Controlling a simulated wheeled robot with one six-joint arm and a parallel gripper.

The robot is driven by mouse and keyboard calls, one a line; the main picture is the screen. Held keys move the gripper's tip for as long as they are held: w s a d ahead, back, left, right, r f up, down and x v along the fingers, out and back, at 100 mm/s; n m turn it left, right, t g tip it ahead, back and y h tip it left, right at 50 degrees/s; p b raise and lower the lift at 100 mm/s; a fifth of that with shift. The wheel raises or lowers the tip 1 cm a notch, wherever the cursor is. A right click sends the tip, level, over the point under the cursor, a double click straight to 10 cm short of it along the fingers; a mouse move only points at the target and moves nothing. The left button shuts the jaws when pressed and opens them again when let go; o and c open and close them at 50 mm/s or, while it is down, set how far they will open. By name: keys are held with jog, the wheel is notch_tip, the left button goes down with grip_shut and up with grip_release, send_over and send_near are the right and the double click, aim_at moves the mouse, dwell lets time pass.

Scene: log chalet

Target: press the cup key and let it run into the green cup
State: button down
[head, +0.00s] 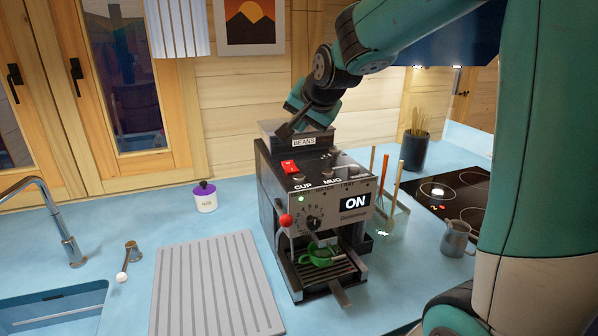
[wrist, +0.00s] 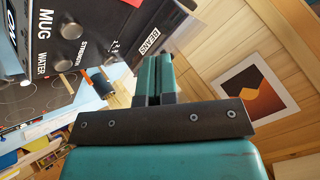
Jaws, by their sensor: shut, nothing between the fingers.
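The coffee machine (head: 270,215) stands on the blue worktop with its display reading ON and a green lamp lit. The CUP key (head: 299,178) is a small round button on its top, by the CUP label, left of the MUG key (head: 327,175). The green cup (head: 319,256) stands on the drip tray under the spout; I cannot see inside it. My gripper (head: 287,129) is shut and empty, above the back of the machine by the BEANS hopper. In the wrist view its fingers (wrist: 154,76) are together and the MUG button (wrist: 72,30) shows; the CUP key does not.
A red switch (head: 289,167) sits on the machine's top and a red-knobbed lever (head: 285,220) at its front. A grey drying mat (head: 215,285) lies left.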

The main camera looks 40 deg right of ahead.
aim_at(301, 176)
jog(key=shift+f, duration=0.1)
notch_tip(301, 176, down, 9)
jog(key=b, duration=0.6)
jog(key=shift+a+b, duration=0.1)
jog(key=shift+b, duration=0.25)
dwell(1.7)
jog(key=shift+f+b, duration=0.25)
jog(key=shift+b, duration=0.15)
jog(key=shift+f+b, duration=0.55)
jog(key=shift+f, duration=0.1)
dwell(0.5)
jog(key=shift+r, duration=0.1)
jog(key=shift+r+p, duration=0.75)
jog(key=shift+r, duration=0.2)
